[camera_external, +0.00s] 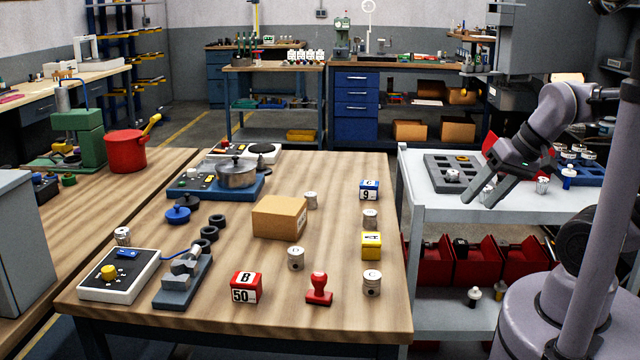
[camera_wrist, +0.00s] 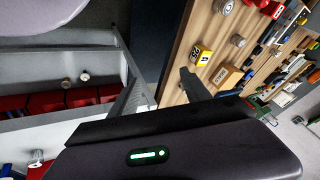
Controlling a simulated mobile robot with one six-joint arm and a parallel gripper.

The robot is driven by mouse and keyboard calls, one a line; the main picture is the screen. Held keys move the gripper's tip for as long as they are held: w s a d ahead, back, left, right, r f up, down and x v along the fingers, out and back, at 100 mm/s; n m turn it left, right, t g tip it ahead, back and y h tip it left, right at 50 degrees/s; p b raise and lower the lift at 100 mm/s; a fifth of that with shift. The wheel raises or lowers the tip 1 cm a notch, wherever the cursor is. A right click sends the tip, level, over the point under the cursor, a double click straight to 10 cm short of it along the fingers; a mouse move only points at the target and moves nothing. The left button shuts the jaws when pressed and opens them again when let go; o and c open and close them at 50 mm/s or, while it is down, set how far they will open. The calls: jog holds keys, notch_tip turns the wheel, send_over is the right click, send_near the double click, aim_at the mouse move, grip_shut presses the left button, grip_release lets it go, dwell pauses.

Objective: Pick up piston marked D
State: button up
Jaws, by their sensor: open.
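Several silver, can-shaped pistons stand on the wooden table: one near the front right corner (camera_external: 372,283), one beside the cardboard box (camera_external: 296,258), one behind the yellow block (camera_external: 370,219) and one behind the box (camera_external: 311,200). Another piston (camera_external: 123,236) is at the far left. More silver pieces stand on the white cart, one in the grey tray (camera_external: 452,175) and one near its right side (camera_external: 543,184). Dark marks show on some pistons, but I cannot read which is D. My gripper (camera_external: 482,196) is open above the cart, apart from the table pistons.
The cardboard box (camera_external: 280,217), yellow block (camera_external: 371,246), blue block (camera_external: 369,190), red block (camera_external: 246,287) and red stamp (camera_external: 319,288) stand among the table pistons. A gap separates the table from the white cart (camera_external: 430,213). Red bins (camera_external: 475,262) sit on its lower shelf.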

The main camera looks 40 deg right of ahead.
jog(key=w+a+r+m+g+y+p, duration=0.1)
jog(key=w+a+r+m+g+p, duration=0.15)
jog(key=w+a+r+p, duration=0.4)
jog(key=w+a+r+m+g+y+p, duration=0.1)
jog(key=w+a+r+m+p, duration=0.25)
jog(key=w, duration=0.65)
jog(key=m+g+p, duration=0.3)
jog(key=m+p, duration=0.1)
jog(key=m, duration=0.3)
send_over(296, 250)
jog(key=d, duration=0.7)
notch_tip(296, 250, down, 7)
jog(key=shift+t, duration=0.25)
jog(key=b+x, duration=0.1)
jog(key=x, duration=0.3)
jog(key=b+x, duration=0.2)
jog(key=x, duration=0.2)
jog(key=b+x, duration=0.1)
jog(key=x, duration=0.3)
jog(key=shift+w+a+f, duration=0.15)
jog(key=shift+w+a, duration=0.15)
jog(key=shift+w, duration=0.05)
jog(key=b+x, duration=0.1)
jog(key=x, duration=0.2)
jog(key=b+x, duration=0.2)
jog(key=shift+s+a+f, duration=0.25)
jog(key=shift+a+f, duration=0.05)
jog(key=shift+a, duration=0.05)
jog(key=shift+r, duration=0.15)
grip_shut()
